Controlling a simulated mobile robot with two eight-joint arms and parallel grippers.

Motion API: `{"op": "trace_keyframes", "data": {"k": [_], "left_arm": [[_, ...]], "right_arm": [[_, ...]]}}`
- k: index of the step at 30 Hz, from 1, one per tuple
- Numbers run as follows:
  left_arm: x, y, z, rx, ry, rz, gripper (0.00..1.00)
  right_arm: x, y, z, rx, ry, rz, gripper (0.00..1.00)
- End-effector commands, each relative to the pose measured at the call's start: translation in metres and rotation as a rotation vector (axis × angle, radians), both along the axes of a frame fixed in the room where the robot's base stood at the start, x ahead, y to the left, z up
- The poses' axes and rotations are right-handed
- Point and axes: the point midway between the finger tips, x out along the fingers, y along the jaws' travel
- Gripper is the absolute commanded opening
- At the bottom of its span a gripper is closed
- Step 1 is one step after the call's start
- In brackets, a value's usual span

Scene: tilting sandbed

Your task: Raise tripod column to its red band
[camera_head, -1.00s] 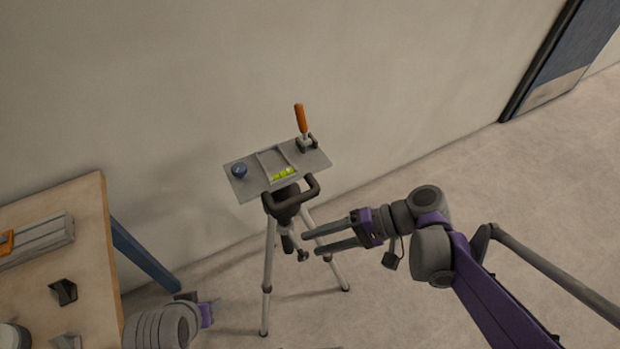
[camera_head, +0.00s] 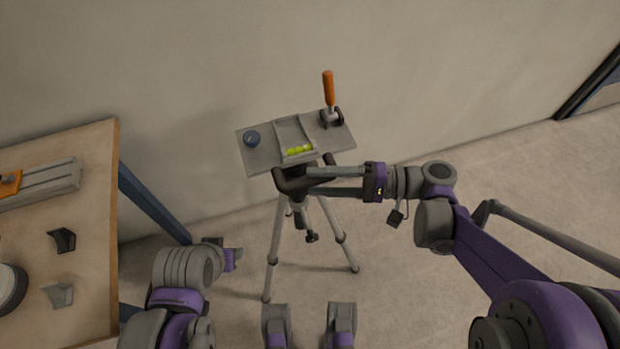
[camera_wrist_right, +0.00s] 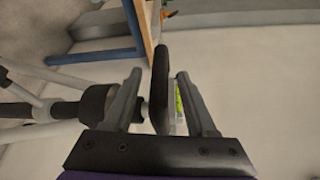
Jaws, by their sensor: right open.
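The tripod (camera_head: 273,238) stands on the floor by the wall, its grey top plate (camera_head: 262,157) tilted in the picture. The plate carries a yellow-green level (camera_head: 299,151), a blue knob (camera_head: 252,138) and an orange-handled lever (camera_head: 328,88). Below it is a dark handle (camera_head: 290,184). The column is mostly hidden; I see no red band. My right gripper (camera_head: 310,182) is open at the handle. In the right wrist view, the dark handle (camera_wrist_right: 160,88) stands between the open fingers (camera_wrist_right: 160,100); contact is unclear. My left gripper (camera_head: 230,258) is low at left, its jaws unclear.
A wooden table (camera_head: 95,220) with a grey rail (camera_head: 50,186) and small dark pieces (camera_head: 62,240) stands at the left. A small knob (camera_head: 312,237) sticks out low between the tripod legs. The floor to the right is open.

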Motion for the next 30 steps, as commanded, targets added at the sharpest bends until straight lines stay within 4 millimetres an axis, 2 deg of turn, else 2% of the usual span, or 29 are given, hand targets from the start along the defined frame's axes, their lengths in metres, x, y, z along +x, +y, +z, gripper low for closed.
{"op": "trace_keyframes", "data": {"k": [1,6,16,25,26,30], "left_arm": [[0.000,0.000,-0.001,0.000,0.000,0.000,0.50],[0.000,0.000,-0.001,0.000,0.000,0.000,0.50],[0.000,0.000,-0.001,0.000,0.000,0.000,0.50],[0.000,0.000,-0.001,0.000,0.000,0.000,0.50],[0.000,0.000,-0.001,0.000,0.000,0.000,0.50],[0.000,0.000,-0.001,0.000,0.000,0.000,0.50]], "right_arm": [[0.000,0.008,-0.001,0.001,0.000,0.003,0.57],[0.001,0.023,-0.002,0.000,0.000,0.001,0.57],[0.002,0.026,-0.002,0.000,0.000,-0.001,0.57],[0.002,0.025,-0.002,0.000,0.000,-0.001,0.03],[0.002,0.025,-0.002,0.000,0.000,-0.001,0.00],[0.002,0.025,-0.002,0.000,0.000,-0.001,0.00]]}}
